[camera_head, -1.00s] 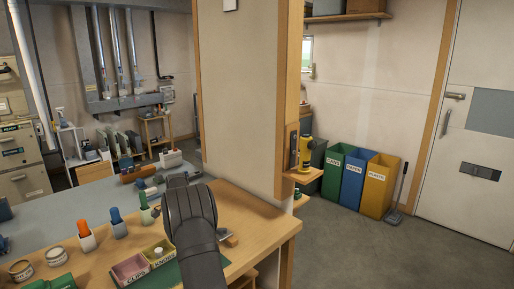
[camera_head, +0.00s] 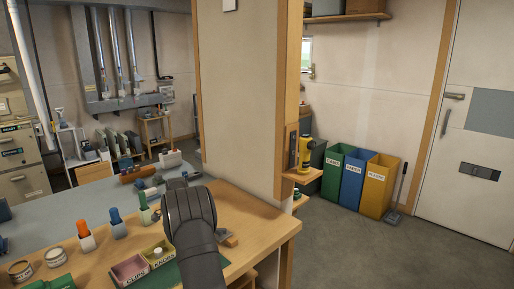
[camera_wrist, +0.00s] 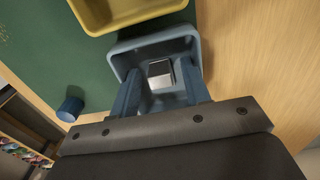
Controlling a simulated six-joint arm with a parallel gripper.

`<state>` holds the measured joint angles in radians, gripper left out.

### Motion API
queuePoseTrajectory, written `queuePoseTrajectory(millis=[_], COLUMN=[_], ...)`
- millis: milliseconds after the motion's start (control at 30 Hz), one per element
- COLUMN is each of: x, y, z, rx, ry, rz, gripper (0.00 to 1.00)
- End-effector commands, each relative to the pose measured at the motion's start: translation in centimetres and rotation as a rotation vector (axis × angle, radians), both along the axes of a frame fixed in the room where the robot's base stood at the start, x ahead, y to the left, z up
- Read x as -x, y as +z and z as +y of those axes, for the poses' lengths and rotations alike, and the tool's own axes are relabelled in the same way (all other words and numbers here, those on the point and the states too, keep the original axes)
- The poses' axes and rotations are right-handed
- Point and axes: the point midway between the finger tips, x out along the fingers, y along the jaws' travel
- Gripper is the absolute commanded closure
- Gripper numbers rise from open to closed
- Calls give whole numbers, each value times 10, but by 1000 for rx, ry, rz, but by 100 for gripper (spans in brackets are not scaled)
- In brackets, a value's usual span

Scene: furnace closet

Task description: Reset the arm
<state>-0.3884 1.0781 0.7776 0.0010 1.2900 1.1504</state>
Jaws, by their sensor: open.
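In the wrist view my gripper (camera_wrist: 160,72) shows two blue fingers spread apart, with nothing held between them. It is over a blue-grey open bin (camera_wrist: 152,50). A small square metallic piece (camera_wrist: 160,73) lies inside the bin, between the fingers in the picture. Whether the fingers touch the bin I cannot tell. In the head view my dark arm rises over the wooden workbench (camera_head: 262,222) and hides the gripper and that bin.
A yellow bin (camera_wrist: 125,18) adjoins the blue-grey one. A blue cylinder (camera_wrist: 70,109) stands on the green mat (camera_wrist: 55,55). In the head view, a pink CLIPS bin (camera_head: 130,270) and a yellow KNOBS bin (camera_head: 159,254) sit left of my arm. A wall post (camera_head: 240,100) stands behind the bench.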

Motion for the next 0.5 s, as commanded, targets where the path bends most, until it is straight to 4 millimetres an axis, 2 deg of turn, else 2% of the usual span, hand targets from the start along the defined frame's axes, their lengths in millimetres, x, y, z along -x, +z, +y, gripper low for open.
queuePoseTrajectory(millis=[33, 500], x=[-2, -2], y=[19, 113], z=[1, 1], rx=[-4, -2], ry=[0, -2], rz=[-9, -8], gripper=[57, 57])
